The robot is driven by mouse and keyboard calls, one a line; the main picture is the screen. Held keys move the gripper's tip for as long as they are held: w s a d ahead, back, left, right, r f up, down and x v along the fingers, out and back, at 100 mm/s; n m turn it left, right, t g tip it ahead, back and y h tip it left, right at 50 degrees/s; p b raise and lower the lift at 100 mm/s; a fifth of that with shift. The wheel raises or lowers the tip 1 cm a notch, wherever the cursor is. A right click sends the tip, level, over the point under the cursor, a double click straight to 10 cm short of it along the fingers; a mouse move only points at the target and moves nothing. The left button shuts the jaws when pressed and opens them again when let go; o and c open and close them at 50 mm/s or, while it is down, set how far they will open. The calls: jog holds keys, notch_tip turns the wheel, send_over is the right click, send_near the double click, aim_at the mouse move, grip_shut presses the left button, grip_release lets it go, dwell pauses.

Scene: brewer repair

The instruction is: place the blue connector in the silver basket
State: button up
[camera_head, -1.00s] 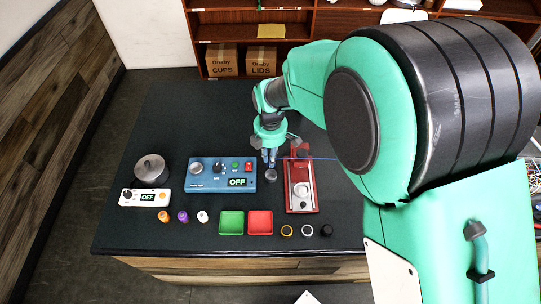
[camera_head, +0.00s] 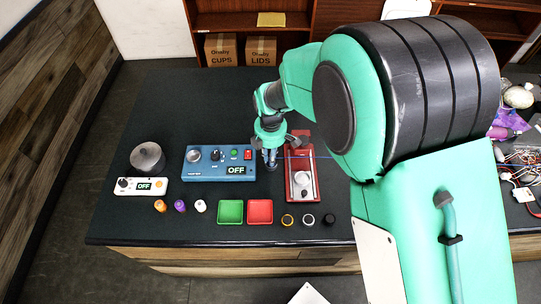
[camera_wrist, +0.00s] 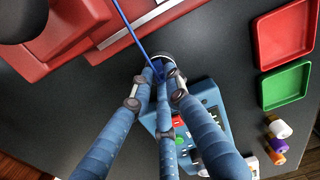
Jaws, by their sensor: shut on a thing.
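My gripper (camera_head: 271,163) points down between the blue control box and the red device. In the wrist view its three blue fingers (camera_wrist: 160,80) are shut around the end of the blue connector (camera_wrist: 134,33), a thin blue line running up and left over the red device. It also shows as a thin line right of the gripper in the head view (camera_head: 301,157). The silver basket (camera_wrist: 165,56) shows as a small round rim right at the fingertips. The fingers hide most of it, and I cannot tell whether the held end is inside it.
The blue control box (camera_head: 208,174) stands left of the gripper, the red device (camera_head: 302,187) right. Green (camera_head: 231,222) and red (camera_head: 260,222) trays lie in front. Small coloured pieces and rings line the front. A white scale (camera_head: 128,185) is at left. The back-left counter is clear.

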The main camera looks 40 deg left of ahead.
jog(key=shift+f, duration=0.1)
jog(key=o, duration=0.9)
jog(key=shift+r+p, duration=1.8)
jog(key=shift+r, duration=1.7)
